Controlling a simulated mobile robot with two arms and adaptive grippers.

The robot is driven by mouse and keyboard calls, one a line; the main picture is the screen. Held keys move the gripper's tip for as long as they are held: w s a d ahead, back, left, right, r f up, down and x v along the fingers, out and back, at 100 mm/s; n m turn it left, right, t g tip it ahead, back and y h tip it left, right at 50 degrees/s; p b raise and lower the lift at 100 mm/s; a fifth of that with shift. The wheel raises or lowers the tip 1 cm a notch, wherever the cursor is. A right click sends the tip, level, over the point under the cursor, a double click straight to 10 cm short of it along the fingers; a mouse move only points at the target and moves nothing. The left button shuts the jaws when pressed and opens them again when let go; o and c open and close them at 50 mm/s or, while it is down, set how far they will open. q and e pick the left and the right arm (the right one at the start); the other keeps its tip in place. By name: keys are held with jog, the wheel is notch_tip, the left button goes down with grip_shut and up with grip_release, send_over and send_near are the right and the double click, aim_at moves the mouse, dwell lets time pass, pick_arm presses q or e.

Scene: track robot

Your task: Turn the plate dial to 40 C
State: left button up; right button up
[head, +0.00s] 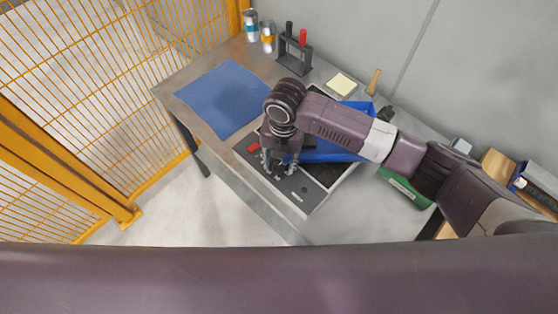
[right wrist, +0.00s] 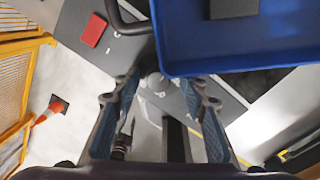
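The plate (head: 309,194) is a flat grey unit on the table, with a dark grey control strip along its near side. A red switch (head: 253,147) sits on the strip and also shows in the right wrist view (right wrist: 93,30). My right gripper (head: 279,168) points down over the strip. In the right wrist view its fingers (right wrist: 160,82) are spread apart. A small round grey knob, likely the dial (right wrist: 152,79), shows between the fingertips, nearer the left one; contact cannot be made out. The dial's setting cannot be read. My left gripper is out of view.
A blue tray (head: 325,151) lies on the plate, close beside the right gripper; it also shows in the right wrist view (right wrist: 220,55). A blue mat (head: 222,98) covers the table's left part. Cans, a tool rack (head: 294,56) and a green item (head: 404,190) stand around.

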jog(key=shift+c, duration=0.8)
grip_shut()
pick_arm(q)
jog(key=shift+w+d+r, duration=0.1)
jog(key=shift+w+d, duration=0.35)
pick_arm(e)
jog(key=shift+r+m+p, duration=0.1)
jog(key=shift+m+p, duration=0.2)
jog(key=shift+p, duration=0.1)
jog(key=m+p, duration=0.2)
jog(key=shift+a+r+m+p, duration=0.1)
jog(key=shift+r+m+p, duration=0.05)
jog(key=shift+m+p, duration=0.25)
jog(key=m+p, duration=0.2)
jog(key=m, duration=0.1)
jog(key=shift+s, duration=0.1)
pick_arm(q)
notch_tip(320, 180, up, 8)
jog(key=p, duration=0.2)
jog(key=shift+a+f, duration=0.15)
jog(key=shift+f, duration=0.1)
pick_arm(e)
jog(key=shift+m, duration=1.3)
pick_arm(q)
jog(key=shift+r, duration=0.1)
pick_arm(e)
jog(key=shift+f, duration=0.2)
